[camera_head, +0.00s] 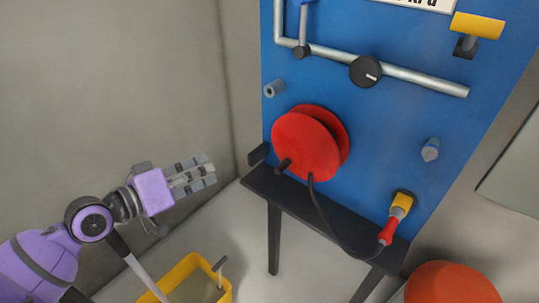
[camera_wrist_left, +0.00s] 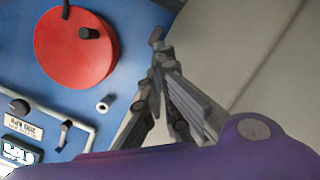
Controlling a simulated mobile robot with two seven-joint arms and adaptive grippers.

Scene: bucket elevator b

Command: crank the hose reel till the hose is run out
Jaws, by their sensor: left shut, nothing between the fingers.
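The red hose reel (camera_head: 305,145) is mounted on the blue panel, and its round face also fills the upper left of the left wrist view (camera_wrist_left: 70,60). A dark crank knob (camera_head: 283,165) sticks out from the reel face at its lower left; it also shows in the left wrist view (camera_wrist_left: 88,33). A black hose (camera_head: 323,215) hangs from the reel and runs to a red and yellow nozzle (camera_head: 395,217) at the lower right. My left gripper (camera_head: 208,170) is shut and empty, left of the reel and apart from it. My right gripper is not in view.
A black shelf (camera_head: 300,197) on legs juts out below the reel. A yellow bucket (camera_head: 185,272) stands on the floor below my left arm. Pipes with a black valve knob (camera_head: 366,71) cross the panel above. An orange-red round object (camera_head: 450,285) is at the lower right.

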